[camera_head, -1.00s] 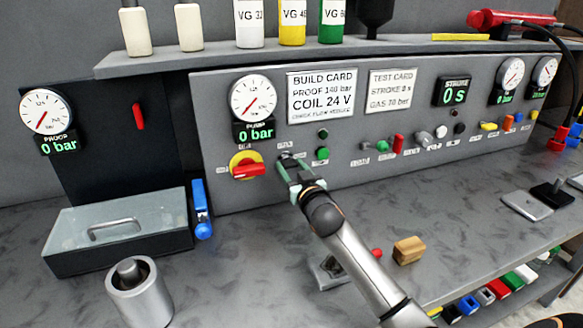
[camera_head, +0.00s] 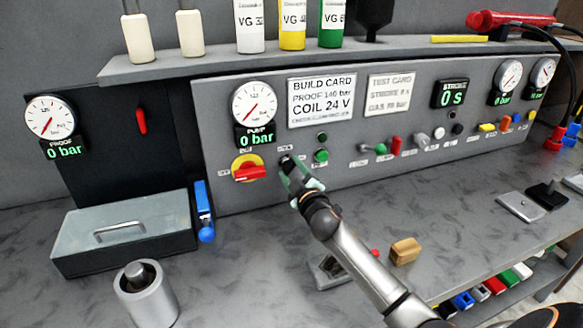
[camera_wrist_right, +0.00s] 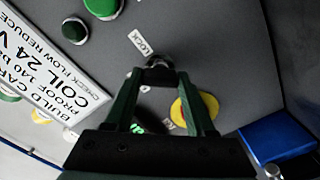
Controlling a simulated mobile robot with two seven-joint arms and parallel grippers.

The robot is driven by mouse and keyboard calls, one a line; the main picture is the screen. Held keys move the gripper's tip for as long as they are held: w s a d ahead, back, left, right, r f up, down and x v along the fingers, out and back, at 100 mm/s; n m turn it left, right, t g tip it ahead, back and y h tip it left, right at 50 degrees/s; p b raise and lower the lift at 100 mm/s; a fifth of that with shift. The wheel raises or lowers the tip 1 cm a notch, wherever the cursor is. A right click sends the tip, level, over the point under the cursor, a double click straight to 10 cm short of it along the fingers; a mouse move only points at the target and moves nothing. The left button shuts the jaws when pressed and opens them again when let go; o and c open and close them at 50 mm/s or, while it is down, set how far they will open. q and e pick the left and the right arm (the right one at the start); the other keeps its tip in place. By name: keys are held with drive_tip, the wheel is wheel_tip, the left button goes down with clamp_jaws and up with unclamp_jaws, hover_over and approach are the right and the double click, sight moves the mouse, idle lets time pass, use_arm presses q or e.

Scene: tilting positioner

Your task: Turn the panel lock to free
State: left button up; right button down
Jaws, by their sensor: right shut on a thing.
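The panel lock (camera_wrist_right: 159,64) is a small dark round knob on the grey panel, beside a white label reading LOCK (camera_wrist_right: 139,42). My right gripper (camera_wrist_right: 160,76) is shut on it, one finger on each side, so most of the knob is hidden. In the head view my right gripper (camera_head: 289,170) reaches the panel from below, just right of the red and yellow rotary switch. The words marking the lock's positions are too small or hidden to read. My left gripper is not in view.
The red and yellow switch (camera_head: 248,169) sits close to my gripper on the left. A green button (camera_head: 321,156) is close on the right, below the build card (camera_head: 321,96). A wooden block (camera_head: 405,251) and a metal cylinder (camera_head: 147,294) stand on the bench.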

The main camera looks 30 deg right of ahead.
drive_tip(key=n+p, duration=0.1)
drive_tip(key=n, duration=0.3)
drive_tip(key=shift+n, duration=0.3)
drive_tip(key=shift+n+p, duration=0.35)
drive_tip(key=shift+n, duration=1.45)
drive_tip(key=shift+c, duration=1.2)
unclamp_jaws()
drive_tip(key=v, duration=1.2)
drive_tip(key=shift+s+b, duration=0.25)
drive_tip(key=shift+b, duration=0.2)
drive_tip(key=shift+a, duration=0.1)
